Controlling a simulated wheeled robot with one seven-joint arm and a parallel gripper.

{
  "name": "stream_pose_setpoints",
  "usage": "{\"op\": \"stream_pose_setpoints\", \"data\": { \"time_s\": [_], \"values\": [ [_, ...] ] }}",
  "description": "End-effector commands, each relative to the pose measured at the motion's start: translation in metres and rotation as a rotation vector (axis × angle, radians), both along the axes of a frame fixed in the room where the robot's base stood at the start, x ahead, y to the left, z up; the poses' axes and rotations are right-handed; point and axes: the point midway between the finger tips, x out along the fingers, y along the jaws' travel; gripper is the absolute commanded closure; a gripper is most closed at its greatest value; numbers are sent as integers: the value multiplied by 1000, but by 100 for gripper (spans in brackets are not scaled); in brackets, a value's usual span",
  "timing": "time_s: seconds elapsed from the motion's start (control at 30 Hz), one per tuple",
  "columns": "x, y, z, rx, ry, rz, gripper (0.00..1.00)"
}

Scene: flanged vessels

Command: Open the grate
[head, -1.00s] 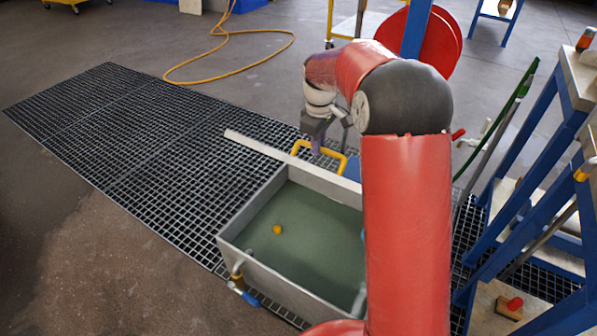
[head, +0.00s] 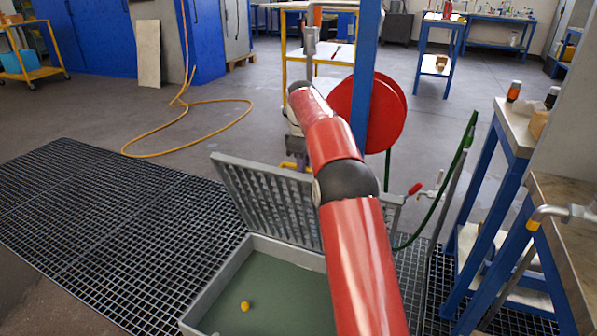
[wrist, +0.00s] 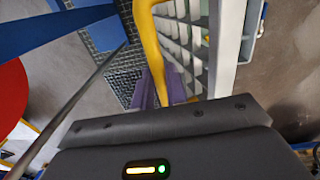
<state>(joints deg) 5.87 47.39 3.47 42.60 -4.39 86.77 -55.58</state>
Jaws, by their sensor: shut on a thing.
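The grate (head: 260,195) is a grey slatted panel, standing steeply tilted up at the far side of a grey basin (head: 212,293). The basin is uncovered, with a green inside and a small yellow ball (head: 245,306) in it. My gripper (head: 297,160) is behind the grate's top edge, partly hidden by my red arm. In the wrist view, the purple fingers of my gripper (wrist: 165,95) are shut on the yellow handle (wrist: 153,45), beside the grate's slats (wrist: 190,45). The grate's right part is mostly hidden by my arm in the head view.
Dark floor grating (head: 100,220) spreads to the left. A blue post with a red hose reel (head: 390,115) stands just beyond my arm. Blue-legged benches (head: 500,200) crowd the right side. A yellow hose (head: 190,140) lies on open floor at the back left.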

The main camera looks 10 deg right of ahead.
Motion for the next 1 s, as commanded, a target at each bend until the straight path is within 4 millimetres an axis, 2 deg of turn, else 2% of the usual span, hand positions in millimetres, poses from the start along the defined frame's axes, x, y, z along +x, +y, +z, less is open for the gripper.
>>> {"op": "stream_pose_setpoints", "data": {
  "time_s": [0.03, 0.2, 0.8, 0.83, 0.97, 1.0],
  "values": [
    [2, -11, -8, -12, 13, -11, 100],
    [8, -15, -7, -11, 15, -10, 100],
    [11, -18, -7, -10, 20, -10, 100],
    [11, -18, -7, -11, 20, -10, 82],
    [11, -16, -5, -9, 16, -8, 65],
    [11, -15, -4, -7, 14, -7, 64]
  ]
}}
